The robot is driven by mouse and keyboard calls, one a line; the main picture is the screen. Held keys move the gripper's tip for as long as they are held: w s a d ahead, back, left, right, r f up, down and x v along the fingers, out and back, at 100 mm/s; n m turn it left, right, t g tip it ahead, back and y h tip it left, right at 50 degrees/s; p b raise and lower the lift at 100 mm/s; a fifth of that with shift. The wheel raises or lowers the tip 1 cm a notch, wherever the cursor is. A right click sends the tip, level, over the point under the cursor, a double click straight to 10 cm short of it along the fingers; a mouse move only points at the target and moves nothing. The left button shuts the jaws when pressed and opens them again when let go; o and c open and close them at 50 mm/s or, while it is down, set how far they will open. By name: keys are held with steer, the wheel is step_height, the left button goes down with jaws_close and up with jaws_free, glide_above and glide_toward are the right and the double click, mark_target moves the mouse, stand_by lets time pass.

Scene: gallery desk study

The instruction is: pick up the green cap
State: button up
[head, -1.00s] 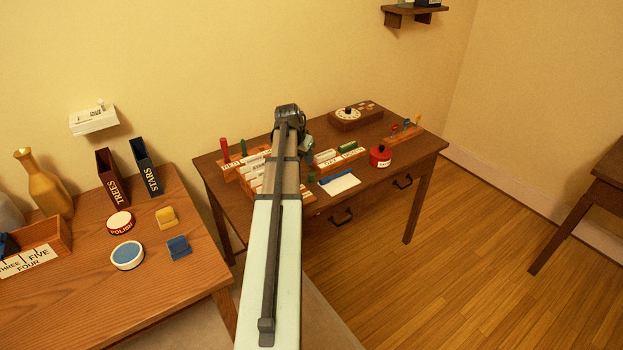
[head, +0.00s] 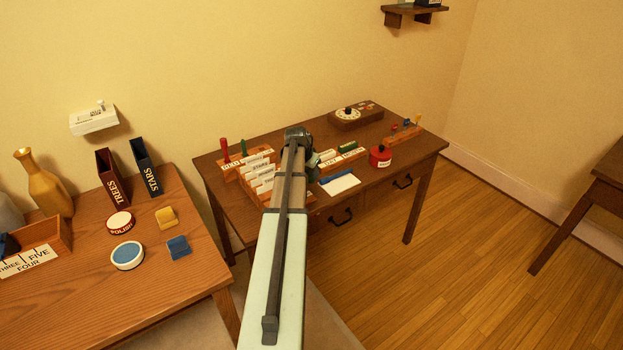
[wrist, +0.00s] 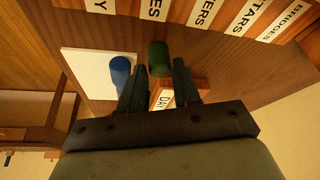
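The green cap (wrist: 158,58) is a short dark green cylinder beyond the fingertips in the wrist view, by the end of a small orange rack (wrist: 185,90). My gripper (wrist: 157,66) is open, its two fingers apart, with the cap in line with the gap between them. I see no contact with the cap. In the head view my gripper (head: 314,161) is low over the desk (head: 375,140), left of the orange rack, partly hidden by my arm. A green piece (head: 347,147) lies on that rack; I cannot tell if it is the same cap.
A stepped card rack (head: 262,182) stands left of my gripper in the head view. A red pot (head: 380,156) stands to the right.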

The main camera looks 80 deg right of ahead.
steer(key=shift+x, duration=1.15)
jaws_close()
steer(key=shift+r, duration=0.1)
